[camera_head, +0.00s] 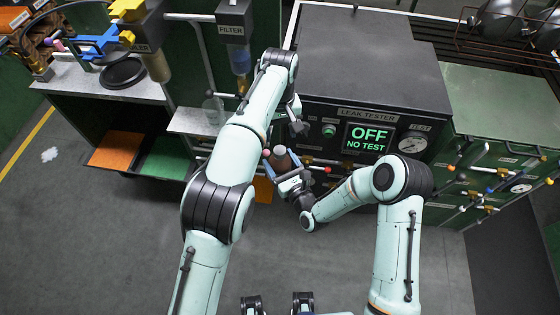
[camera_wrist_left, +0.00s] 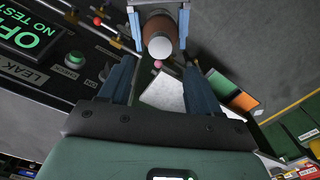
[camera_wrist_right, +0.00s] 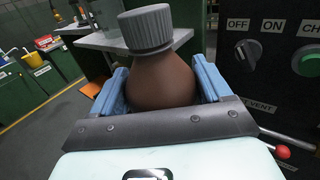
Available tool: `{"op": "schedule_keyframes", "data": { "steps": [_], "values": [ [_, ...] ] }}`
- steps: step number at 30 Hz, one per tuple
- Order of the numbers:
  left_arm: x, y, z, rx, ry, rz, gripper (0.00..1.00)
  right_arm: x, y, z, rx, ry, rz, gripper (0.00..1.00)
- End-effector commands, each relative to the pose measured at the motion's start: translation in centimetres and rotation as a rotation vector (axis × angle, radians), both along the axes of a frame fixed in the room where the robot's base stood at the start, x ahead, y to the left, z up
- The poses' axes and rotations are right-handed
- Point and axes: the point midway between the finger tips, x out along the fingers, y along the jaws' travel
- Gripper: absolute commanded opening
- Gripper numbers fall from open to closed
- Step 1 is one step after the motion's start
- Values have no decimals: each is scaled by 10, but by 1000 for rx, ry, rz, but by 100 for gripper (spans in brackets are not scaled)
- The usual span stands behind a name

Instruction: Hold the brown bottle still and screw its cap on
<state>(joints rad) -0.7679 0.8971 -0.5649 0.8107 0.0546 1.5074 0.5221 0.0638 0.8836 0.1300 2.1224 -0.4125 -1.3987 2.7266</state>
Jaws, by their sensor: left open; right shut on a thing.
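The brown bottle (camera_wrist_right: 162,82) stands between the blue fingers of my right gripper (camera_wrist_right: 160,92), which is shut on its body. Its grey ribbed cap (camera_wrist_right: 147,27) sits on top of the bottle in the right wrist view; how tightly it is seated cannot be told. In the head view the bottle (camera_head: 281,161) is in front of the leak tester. My left gripper (camera_wrist_left: 160,64) is open and empty. In the left wrist view the cap (camera_wrist_left: 161,47) lies just beyond its fingertips, between their lines and apart from them.
The black leak tester (camera_head: 330,120) reads "OFF NO TEST" and has knobs and red-tipped levers close by the bottle. A small grey shelf (camera_head: 190,122) with a clear vessel is to the left. Orange (camera_head: 117,150) and green (camera_head: 166,158) panels lie lower left. Open floor is in front.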

Motion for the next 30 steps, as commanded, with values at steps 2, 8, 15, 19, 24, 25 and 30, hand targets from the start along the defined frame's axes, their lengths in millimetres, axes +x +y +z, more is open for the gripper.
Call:
{"op": "schedule_keyframes", "data": {
  "steps": [2, 8, 15, 19, 24, 25, 30],
  "values": [
    [0, 0, -5, 2, 2, -1, 63, 0, 0, 1, 1, -2, 0, 0],
    [-1, 1, -33, 3, 4, 0, 63, 0, 0, 1, 1, -2, 0, 0],
    [-1, 0, -67, 2, 3, -2, 63, 0, 0, 1, 1, -2, 0, 0],
    [0, 0, -76, 2, 1, -2, 63, 0, 0, 1, 1, -2, 0, 0],
    [0, 0, -80, 1, 0, -1, 63, 0, 0, 1, 1, -2, 0, 0],
    [0, 0, -80, 1, 0, -1, 63, 0, 0, 1, 1, -2, 0, 0],
    [0, 0, -79, 1, 0, -1, 53, 0, 0, 1, 1, -2, 0, 0]
  ]
}}
